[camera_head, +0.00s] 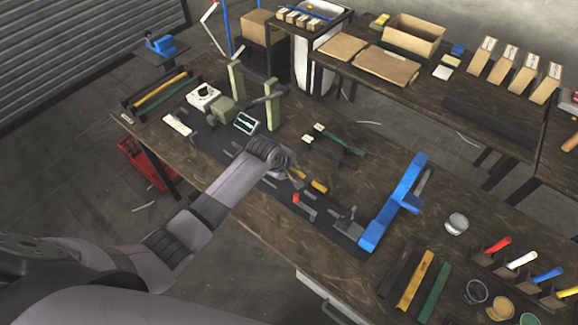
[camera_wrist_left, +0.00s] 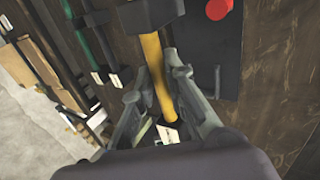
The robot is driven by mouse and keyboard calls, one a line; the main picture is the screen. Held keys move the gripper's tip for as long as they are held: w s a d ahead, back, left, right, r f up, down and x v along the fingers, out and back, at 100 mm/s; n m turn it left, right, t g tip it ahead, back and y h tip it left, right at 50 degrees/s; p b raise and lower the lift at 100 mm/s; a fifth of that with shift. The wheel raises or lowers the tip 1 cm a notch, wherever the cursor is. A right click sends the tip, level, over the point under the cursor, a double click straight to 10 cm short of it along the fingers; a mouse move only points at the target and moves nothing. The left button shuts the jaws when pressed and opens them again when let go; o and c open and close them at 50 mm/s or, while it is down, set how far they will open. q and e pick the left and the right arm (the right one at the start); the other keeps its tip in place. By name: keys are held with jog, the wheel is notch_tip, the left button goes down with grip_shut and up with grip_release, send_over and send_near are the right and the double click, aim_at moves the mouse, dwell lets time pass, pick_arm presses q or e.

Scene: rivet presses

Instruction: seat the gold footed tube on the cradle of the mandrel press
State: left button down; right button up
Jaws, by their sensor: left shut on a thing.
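My left gripper (camera_wrist_left: 155,95) is shut around the gold tube (camera_wrist_left: 153,60), which runs between its two fingers. A dark block (camera_wrist_left: 150,12) sits at the tube's far end. In the head view the gripper (camera_head: 295,177) is over the dark mat at the middle of the bench, with gold (camera_head: 318,186) showing just beyond it. A blue press frame (camera_head: 395,203) stands to the right of the gripper, and a pale green press (camera_head: 273,105) stands to its left. I cannot tell which is the mandrel press; no cradle is clearly visible. My right gripper is out of view.
A red-topped part (camera_head: 303,203) is close to the gripper. Dark and green tools (camera_head: 340,140) lie behind it. Black, yellow (camera_head: 415,280) and green bars lie at front right, near several cups and coloured handles. Bare bench (camera_head: 385,150) shows behind the blue press.

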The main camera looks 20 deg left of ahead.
pick_arm(q)
jog(key=shift+r, duration=0.1)
jog(key=shift+s+r, duration=0.1)
jog(key=shift+s, duration=0.05)
notch_tip(320, 180, down, 4)
jog(key=shift+f+b, duration=0.15)
jog(key=shift+b, duration=1)
jog(key=shift+a+f+b, duration=0.1)
jog(key=shift+f+b, duration=0.7)
jog(key=shift+f, duration=0.8)
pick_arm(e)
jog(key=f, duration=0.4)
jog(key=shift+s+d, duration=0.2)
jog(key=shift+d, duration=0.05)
pick_arm(q)
jog(key=shift+f, duration=0.2)
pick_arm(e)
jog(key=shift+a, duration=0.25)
pick_arm(q)
jog(key=shift+f+b, duration=0.35)
jog(key=shift+f, duration=0.15)
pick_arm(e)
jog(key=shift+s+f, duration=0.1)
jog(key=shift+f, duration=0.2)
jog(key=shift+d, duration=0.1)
